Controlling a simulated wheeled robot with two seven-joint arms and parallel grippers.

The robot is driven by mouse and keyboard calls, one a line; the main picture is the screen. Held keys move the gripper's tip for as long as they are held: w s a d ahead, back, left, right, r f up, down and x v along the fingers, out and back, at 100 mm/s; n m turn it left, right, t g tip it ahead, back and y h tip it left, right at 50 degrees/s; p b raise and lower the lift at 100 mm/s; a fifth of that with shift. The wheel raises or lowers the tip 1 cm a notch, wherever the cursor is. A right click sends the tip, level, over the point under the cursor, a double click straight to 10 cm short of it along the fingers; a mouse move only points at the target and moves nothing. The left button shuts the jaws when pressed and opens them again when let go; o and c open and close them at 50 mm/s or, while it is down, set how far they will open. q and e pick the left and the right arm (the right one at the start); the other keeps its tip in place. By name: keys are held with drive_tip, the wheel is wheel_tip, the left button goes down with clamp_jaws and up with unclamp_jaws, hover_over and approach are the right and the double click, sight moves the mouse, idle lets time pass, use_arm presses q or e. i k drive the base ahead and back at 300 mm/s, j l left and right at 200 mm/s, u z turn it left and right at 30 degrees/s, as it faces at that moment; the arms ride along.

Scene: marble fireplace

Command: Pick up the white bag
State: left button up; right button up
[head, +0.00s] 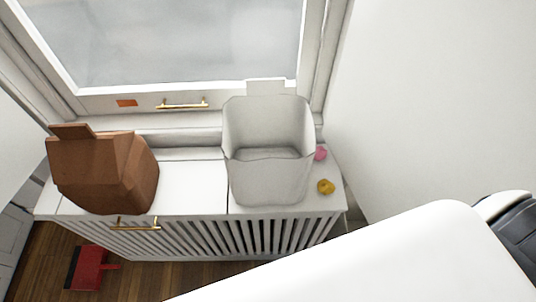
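The white bag (268,183) stands upright and open-topped on the right half of a white slatted cabinet, below a window. Its back edge rises in a taller flap. A brown bag (105,178) with a folded top stands on the left half of the same cabinet. A large white part of my own body covers the lower right of the head view. Neither of my grippers can be made out, and nothing is seen touching the white bag.
The white cabinet (192,180) has clear top between the bags. A yellow item (325,187) and a pink item (320,153) lie right of the white bag. A red dustpan-like object (88,268) lies on the wooden floor. Walls close in on both sides.

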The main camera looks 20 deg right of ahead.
sight(268, 146)
drive_tip(key=i+j+z, duration=0.15)
drive_tip(key=j+z, duration=0.3)
drive_tip(key=j, duration=0.55)
drive_tip(key=j+z, duration=0.45)
drive_tip(key=j, duration=0.55)
